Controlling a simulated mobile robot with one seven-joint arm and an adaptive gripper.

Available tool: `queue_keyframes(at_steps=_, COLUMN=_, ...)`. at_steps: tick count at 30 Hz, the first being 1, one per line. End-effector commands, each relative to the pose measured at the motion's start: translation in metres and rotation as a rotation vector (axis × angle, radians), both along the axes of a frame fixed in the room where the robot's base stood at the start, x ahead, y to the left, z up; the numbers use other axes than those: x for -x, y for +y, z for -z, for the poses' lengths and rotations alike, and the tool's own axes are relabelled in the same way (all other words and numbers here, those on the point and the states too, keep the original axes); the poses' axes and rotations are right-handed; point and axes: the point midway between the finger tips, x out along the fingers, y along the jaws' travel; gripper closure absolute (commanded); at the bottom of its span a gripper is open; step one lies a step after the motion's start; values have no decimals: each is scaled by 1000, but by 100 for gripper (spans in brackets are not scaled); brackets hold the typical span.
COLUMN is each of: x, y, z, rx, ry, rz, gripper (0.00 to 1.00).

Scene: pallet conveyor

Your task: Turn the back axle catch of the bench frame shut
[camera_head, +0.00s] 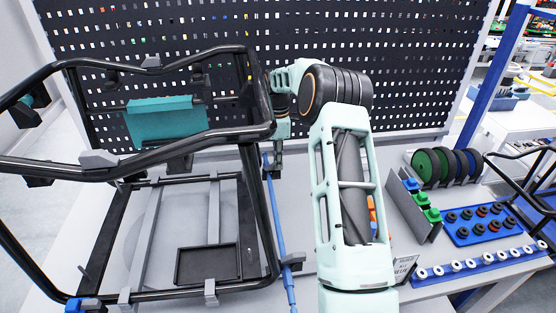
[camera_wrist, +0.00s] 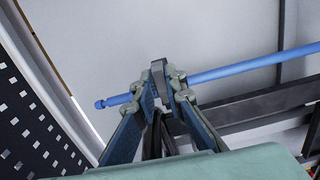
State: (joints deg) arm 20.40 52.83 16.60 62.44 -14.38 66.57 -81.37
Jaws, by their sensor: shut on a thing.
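The black tubular bench frame (camera_head: 258,205) stands on the left of the table. A blue axle rod (camera_head: 277,225) runs along its right side; it also crosses the wrist view (camera_wrist: 250,66). My gripper (camera_head: 278,145) reaches down at the frame's back right. In the wrist view my gripper's two fingers (camera_wrist: 164,92) are shut on the grey back axle catch (camera_wrist: 158,68), whose top shows between the fingertips, beside the rod. In the head view that catch is mostly hidden by my gripper. A grey front catch (camera_head: 293,259) sits nearer on the rod.
A teal block (camera_head: 165,119) sits on the frame, and a black tray (camera_head: 208,264) lies inside it. Green and dark wheels (camera_head: 445,166) stand in a rack at right, near a blue tray (camera_head: 463,236) of dark round parts. A perforated panel (camera_head: 415,60) closes the back.

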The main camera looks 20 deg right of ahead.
Motion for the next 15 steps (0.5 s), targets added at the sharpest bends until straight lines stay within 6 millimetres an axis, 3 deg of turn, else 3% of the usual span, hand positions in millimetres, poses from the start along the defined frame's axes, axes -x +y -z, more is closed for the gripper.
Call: queue_keyframes(at_steps=15, x=-1, y=1, z=-1, rx=0, ry=-3, rz=-45, gripper=100)
